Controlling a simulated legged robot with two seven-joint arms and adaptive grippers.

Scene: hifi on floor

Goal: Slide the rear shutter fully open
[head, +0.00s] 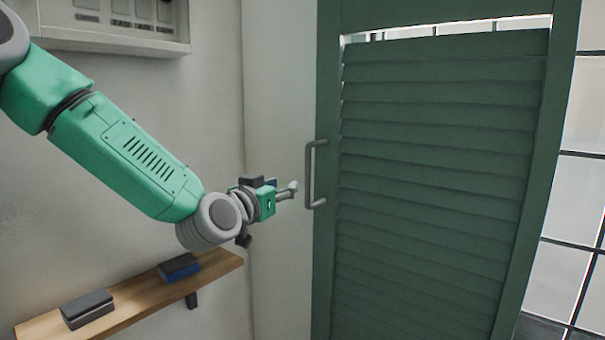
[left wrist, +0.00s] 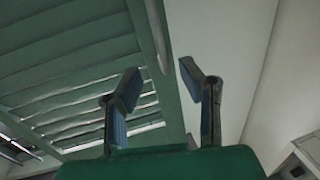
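The green slatted shutter (head: 430,170) fills the right half of the head view, with a grey vertical bar handle (head: 312,175) near its left edge. My left gripper (head: 293,189) is just left of the handle, at its height, and looks apart from it. In the left wrist view the two blue-padded fingers (left wrist: 160,80) are spread with nothing between them. The shutter slats (left wrist: 70,70) show there on the left, and part of the handle (left wrist: 158,40) shows beyond the fingers. My right gripper is in neither view.
A wooden wall shelf (head: 130,306) at lower left holds two dark blocks (head: 87,309). A white wall box (head: 115,25) hangs at upper left. Pale wall (head: 278,80) lies left of the shutter, and white tiles (head: 570,180) lie to its right.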

